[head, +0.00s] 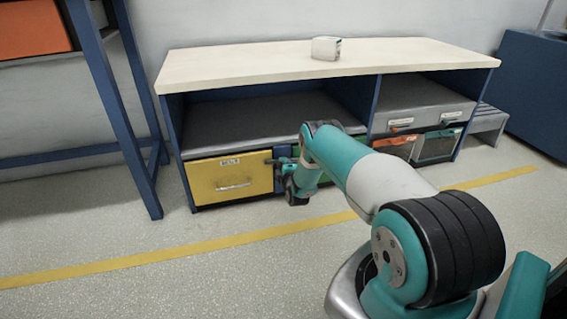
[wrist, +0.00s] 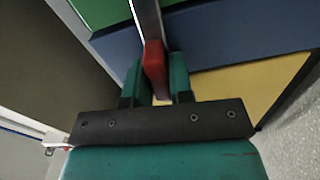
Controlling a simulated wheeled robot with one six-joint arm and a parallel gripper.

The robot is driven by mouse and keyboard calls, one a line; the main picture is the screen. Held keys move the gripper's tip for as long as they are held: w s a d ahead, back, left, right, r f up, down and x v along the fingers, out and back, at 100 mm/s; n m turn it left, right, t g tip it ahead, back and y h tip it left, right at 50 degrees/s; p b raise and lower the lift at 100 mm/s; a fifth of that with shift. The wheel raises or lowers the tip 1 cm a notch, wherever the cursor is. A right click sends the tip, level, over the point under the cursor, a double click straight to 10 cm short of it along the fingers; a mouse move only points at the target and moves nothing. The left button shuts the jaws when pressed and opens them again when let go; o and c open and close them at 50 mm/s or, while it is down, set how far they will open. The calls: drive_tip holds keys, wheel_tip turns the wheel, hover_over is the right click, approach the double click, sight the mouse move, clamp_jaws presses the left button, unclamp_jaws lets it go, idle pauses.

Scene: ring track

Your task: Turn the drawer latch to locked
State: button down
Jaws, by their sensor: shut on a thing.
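The latch shows in the wrist view as a pale metal bar (wrist: 146,20) with a red grip (wrist: 154,57). It lies across the blue strip between the green front and the yellow drawer (wrist: 239,88). My gripper (wrist: 155,82) is shut on the red grip, with a teal finger on each side. In the head view my gripper (head: 273,161) is at the right edge of the yellow drawer (head: 211,183), at the blue post. The latch is too small to make out there. The drawer looks shut, with a label and a metal handle.
A wooden bench top (head: 225,66) with a small white box (head: 326,48) is above. My arm hides much of the green front. A grey drawer (head: 420,114), an orange bin (head: 396,146) and a dark bin (head: 437,144) are at right. The floor in front is clear.

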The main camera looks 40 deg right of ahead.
drive_tip(key=shift+n, duration=0.6)
drive_tip(key=shift+f, duration=0.1)
drive_tip(key=c, duration=1.1)
unclamp_jaws()
drive_tip(key=shift+p, duration=0.4)
drive_tip(key=shift+s+a+p, duration=0.15)
drive_tip(key=shift+s+p, duration=0.1)
drive_tip(key=shift+p, duration=0.05)
drive_tip(key=shift+p+v, duration=8.4)
drive_tip(key=shift+p, duration=0.9)
